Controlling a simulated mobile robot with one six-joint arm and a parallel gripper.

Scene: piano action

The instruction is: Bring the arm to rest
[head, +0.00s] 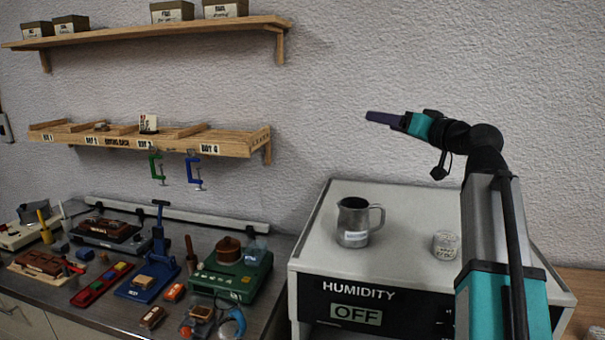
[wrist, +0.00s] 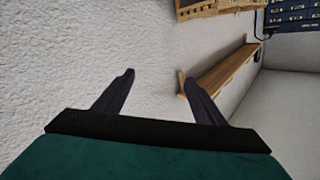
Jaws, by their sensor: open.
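My gripper (head: 383,119) is raised in the air in the head view, in front of the bare wall and above the white humidity cabinet (head: 400,203). Its dark fingers point left. In the wrist view my gripper (wrist: 160,84) shows two dark fingers spread wide apart, with nothing between them but the textured wall behind. It touches nothing that I can see.
A metal jug (head: 354,222) and a small glass jar (head: 445,245) stand on the cabinet. A labelled wooden rack (head: 190,147) and a higher shelf (head: 150,36) are on the wall. The metal bench (head: 276,240) at left is crowded with tools.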

